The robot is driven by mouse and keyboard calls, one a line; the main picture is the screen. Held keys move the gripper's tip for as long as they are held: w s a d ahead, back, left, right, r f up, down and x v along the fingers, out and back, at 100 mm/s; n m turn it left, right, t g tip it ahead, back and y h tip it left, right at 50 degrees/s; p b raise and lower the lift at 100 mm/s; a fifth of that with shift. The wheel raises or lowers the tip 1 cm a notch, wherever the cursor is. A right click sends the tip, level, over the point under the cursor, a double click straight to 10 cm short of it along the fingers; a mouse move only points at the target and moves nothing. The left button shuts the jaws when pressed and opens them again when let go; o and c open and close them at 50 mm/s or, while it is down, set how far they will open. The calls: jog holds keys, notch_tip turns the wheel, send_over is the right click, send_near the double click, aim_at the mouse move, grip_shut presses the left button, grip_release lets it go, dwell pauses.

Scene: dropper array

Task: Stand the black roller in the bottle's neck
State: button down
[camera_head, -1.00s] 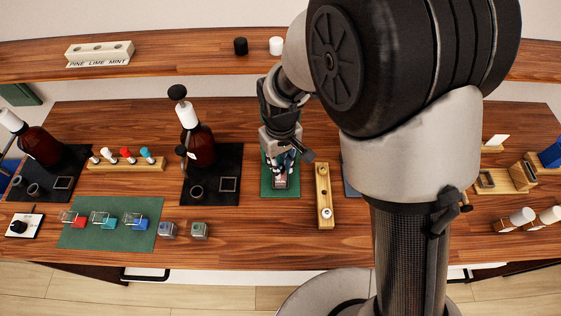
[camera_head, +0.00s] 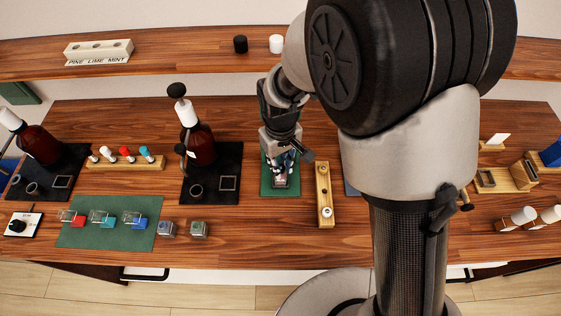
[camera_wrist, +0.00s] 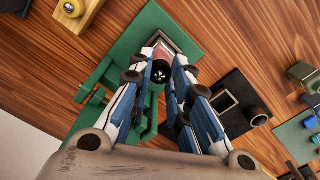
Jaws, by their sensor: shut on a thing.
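My gripper (camera_head: 281,163) points down over the green mat (camera_head: 267,190) in the middle of the bench. In the wrist view its blue-and-white fingers (camera_wrist: 163,74) are closed on the black roller (camera_wrist: 160,71), whose round dark end shows between the fingertips. The small square bottle (camera_wrist: 168,43), with reddish contents, is right at the fingertips; in the head view only its lower part (camera_head: 280,183) shows below the fingers. The bottle's neck is hidden by the roller and fingers. I cannot tell whether the roller touches the neck or is in it.
A green fixture (camera_wrist: 108,88) stands close beside the fingers. A wooden strip (camera_head: 325,195) with a white-topped piece lies right of the mat. A brown pump bottle (camera_head: 200,148) stands on a black mat to the left. Bare bench lies in front.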

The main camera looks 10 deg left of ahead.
jog(key=shift+f, duration=0.2)
jog(key=c, duration=1.4)
grip_release()
notch_tip(320, 180, up, 12)
jog(key=f, duration=0.1)
jog(key=s+d+r+m+t, duration=0.1)
jog(key=d+r+m, duration=0.1)
jog(key=d+r, duration=0.55)
jog(key=s+d+r+m+t, duration=0.1)
jog(key=s+d+m, duration=0.1)
jog(key=s+d, duration=0.2)
jog(key=s+d+r+m+t+b, duration=0.1)
jog(key=s+d+m, duration=0.1)
jog(key=s+d, duration=0.3)
jog(key=s+d+r+m+t, duration=0.1)
jog(key=s+d+m, duration=0.1)
jog(key=s+d, duration=0.2)
jog(key=shift+s+d+r+m+t, duration=0.1)
jog(key=shift+s+d+m+t, duration=0.1)
jog(key=shift+d, duration=0.65)
jog(key=shift+s+d+r+m+t, duration=0.1)
jog(key=shift+s+d, duration=0.05)
jog(key=shift+d, duration=0.65)
